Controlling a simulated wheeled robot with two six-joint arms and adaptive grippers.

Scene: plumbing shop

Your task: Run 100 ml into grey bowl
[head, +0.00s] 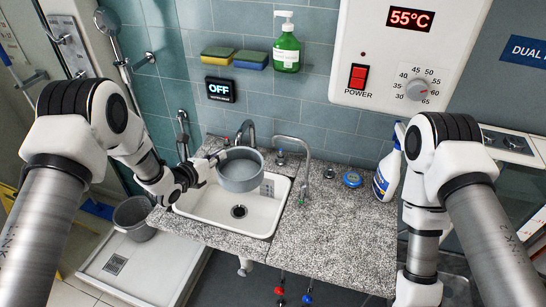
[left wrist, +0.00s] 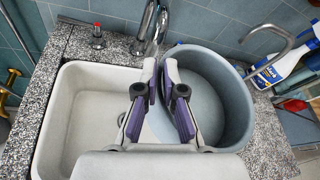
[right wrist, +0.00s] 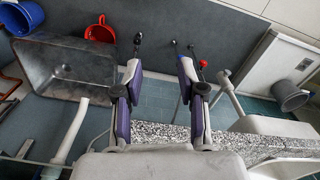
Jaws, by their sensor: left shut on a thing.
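The grey bowl (head: 240,172) is held upright over the white sink (head: 190,205), toward its back right. My left gripper (head: 201,170) is shut on the bowl's left wall; the left wrist view shows the bowl (left wrist: 222,95) with its wall between the fingers (left wrist: 166,88). I see no water in the bowl. A curved faucet (head: 246,128) rises behind the bowl, and a second slimmer tap (head: 295,141) stands to its right. A wall display (head: 220,90) reads OFF. In the right wrist view my right gripper (right wrist: 160,80) is open and empty, by the counter edge.
The heater panel (head: 410,50) reads 55°C, with a red power switch and a knob. A spray bottle (head: 388,163) and a blue round tin (head: 352,179) stand at the counter's right. A green soap bottle (head: 287,45) and sponges are on the wall. The front-right counter (head: 330,235) is clear.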

